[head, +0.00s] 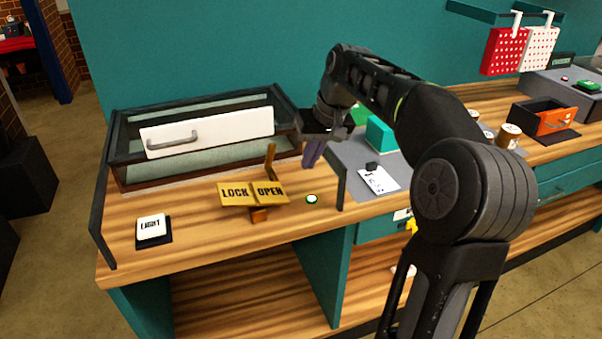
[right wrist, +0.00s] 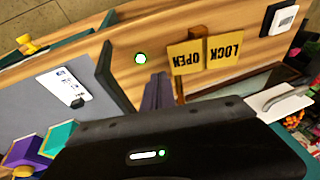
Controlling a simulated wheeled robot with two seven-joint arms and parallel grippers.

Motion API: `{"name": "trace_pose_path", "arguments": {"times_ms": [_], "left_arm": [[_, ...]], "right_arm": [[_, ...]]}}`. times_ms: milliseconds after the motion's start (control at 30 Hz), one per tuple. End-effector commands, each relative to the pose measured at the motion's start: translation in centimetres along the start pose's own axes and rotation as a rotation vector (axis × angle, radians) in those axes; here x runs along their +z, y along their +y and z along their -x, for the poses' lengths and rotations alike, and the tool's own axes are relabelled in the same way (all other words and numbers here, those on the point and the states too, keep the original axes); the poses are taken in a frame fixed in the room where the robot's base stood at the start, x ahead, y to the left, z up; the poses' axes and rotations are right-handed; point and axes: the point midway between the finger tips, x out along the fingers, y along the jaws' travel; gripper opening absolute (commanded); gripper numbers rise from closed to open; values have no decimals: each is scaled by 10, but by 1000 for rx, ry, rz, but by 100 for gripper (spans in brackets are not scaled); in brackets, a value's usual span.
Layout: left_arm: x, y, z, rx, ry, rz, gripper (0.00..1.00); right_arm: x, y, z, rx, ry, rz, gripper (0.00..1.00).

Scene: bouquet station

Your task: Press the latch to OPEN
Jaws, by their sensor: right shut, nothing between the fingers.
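The latch is a yellow two-part rocker plate on the wooden counter, with a LOCK half (head: 235,194) on the left and an OPEN half (head: 270,192) on the right. An upright brown lever (head: 270,160) stands behind it. In the right wrist view the OPEN half (right wrist: 186,57) and LOCK half (right wrist: 224,48) appear upside down. My right gripper (head: 311,160) is shut and empty, above the counter to the right of and behind the OPEN half, apart from it. Its purple fingers (right wrist: 157,92) also show in the right wrist view. My left gripper is not in view.
A glass-walled case with a white handled front (head: 208,133) stands behind the latch. A LIGHT button (head: 151,228) is at left. A round green-rimmed white marker (head: 311,199) lies right of the latch, near a dark upright divider (head: 341,180). A grey mat with a card (head: 378,180) lies beyond.

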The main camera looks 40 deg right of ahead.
Motion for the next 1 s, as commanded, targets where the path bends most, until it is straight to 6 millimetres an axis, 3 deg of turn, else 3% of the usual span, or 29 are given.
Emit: {"name": "trace_pose_path", "arguments": {"times_ms": [100,300,1000], "left_arm": [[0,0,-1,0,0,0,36],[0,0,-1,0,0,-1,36],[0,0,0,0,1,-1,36]], "right_arm": [[-1,5,20,1,4,-1,0],[0,8,35,0,1,-1,0],[0,8,36,0,0,-1,0]]}}
